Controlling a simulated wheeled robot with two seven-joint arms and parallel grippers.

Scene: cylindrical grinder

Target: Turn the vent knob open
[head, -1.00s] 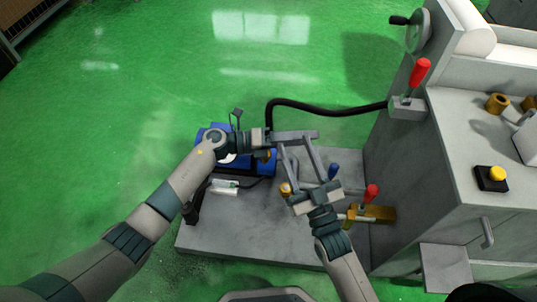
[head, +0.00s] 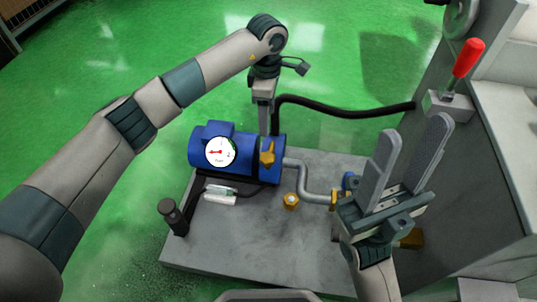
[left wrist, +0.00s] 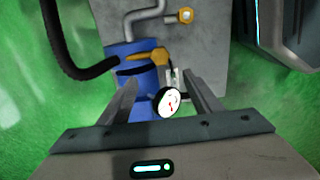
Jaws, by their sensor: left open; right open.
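A blue pump body (head: 205,160) with a round white dial gauge (head: 220,152) lies on the grey base plate (head: 215,255). A brass knob-like part (head: 267,152) sits on its right end; it also shows in the left wrist view (left wrist: 147,57). A second brass knob (head: 290,201) stands on the plate. No label shows which one is the vent knob. My left gripper (head: 265,128) points down over the pump's right end, above the brass part; in the left wrist view (left wrist: 163,85) its fingers are apart and empty. My right gripper (head: 414,128) is open and empty, pointing up.
A black hose (head: 340,107) runs from the pump to the grey machine (head: 440,150) at right, which carries a red-handled lever (head: 467,58). A bent grey pipe (head: 308,185) leaves the pump. A black post (head: 172,215) stands at the plate's left edge.

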